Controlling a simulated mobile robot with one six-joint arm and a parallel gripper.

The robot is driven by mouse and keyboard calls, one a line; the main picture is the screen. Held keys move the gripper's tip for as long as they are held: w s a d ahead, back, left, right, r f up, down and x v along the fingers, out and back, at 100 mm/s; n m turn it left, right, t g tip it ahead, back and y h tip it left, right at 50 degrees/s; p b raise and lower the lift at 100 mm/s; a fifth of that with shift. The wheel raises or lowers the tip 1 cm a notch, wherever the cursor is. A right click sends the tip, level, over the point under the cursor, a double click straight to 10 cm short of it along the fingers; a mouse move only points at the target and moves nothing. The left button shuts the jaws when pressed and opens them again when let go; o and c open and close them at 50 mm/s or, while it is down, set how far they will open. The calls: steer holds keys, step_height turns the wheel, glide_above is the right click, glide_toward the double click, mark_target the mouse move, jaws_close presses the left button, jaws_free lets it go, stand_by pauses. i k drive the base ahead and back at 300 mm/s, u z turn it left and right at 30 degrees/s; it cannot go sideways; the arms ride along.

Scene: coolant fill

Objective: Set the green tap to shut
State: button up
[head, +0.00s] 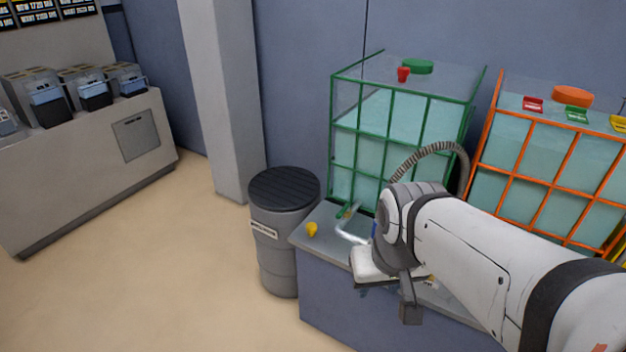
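The green-framed tank (405,135) stands on the grey counter, filled with pale green liquid. At its lower left front is a small green tap handle (347,211), with a pale curved pipe (350,236) below it. The handle's exact position is too small to read. My gripper (376,268) is at the end of my arm, just right of and in front of the pipe, low over the counter. My wrist hides part of that area. The fingers are not clear, so I cannot tell whether they are open or touching anything.
A small yellow cup-like piece (312,229) sits on the counter's left end (325,214). A grey barrel (284,235) stands left of the counter. An orange-framed tank (545,165) stands to the right. A grey bench with machines (95,95) is at far left. The floor between is clear.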

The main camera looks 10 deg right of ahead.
mark_target(346, 207)
steer(key=z, duration=0.2)
steer(key=i, duration=0.85)
steer(key=u, duration=0.1)
